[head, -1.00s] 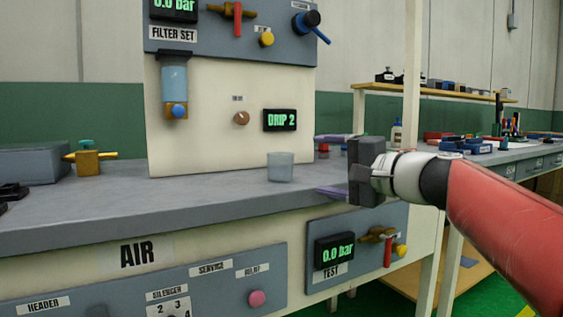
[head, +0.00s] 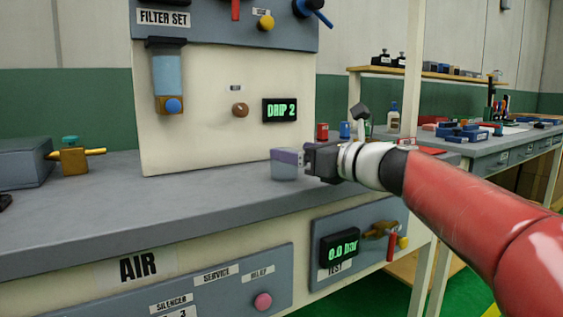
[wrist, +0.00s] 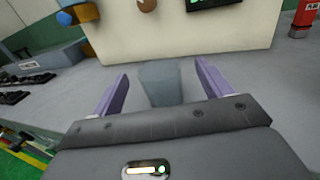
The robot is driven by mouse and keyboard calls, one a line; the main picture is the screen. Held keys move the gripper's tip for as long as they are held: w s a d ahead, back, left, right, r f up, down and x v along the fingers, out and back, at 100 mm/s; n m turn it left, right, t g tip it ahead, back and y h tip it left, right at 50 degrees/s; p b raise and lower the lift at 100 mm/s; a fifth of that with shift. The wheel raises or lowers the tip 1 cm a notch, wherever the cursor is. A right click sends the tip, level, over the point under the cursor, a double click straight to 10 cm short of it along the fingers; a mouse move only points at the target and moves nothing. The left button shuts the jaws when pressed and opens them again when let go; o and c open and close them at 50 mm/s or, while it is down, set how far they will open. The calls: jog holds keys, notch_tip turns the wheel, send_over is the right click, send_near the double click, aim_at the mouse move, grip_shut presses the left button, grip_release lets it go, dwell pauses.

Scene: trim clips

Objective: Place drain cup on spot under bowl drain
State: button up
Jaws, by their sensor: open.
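The drain cup (head: 284,172) is a translucent grey-blue cup standing upright on the grey bench, right of the bowl. My gripper (head: 292,156) is at the cup from the right, a purple finger crossing the cup's upper part. In the wrist view the cup (wrist: 162,84) stands between the two open purple fingers, with gaps on both sides. The filter bowl (head: 168,75) hangs on the panel at the left, with a blue drain knob (head: 173,105) at its bottom. No marked spot can be made out on the bench under it.
The grey bench top (head: 120,205) is clear between the cup and the brass valve (head: 75,157) at the left. The cream panel (head: 215,140) stands behind. A red can (head: 322,131) and a blue can (head: 345,130) stand behind my gripper.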

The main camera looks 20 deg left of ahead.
jog(key=x, duration=0.5)
jog(key=shift+a+f, duration=0.15)
jog(key=shift+a, duration=0.25)
jog(key=c, duration=1.1)
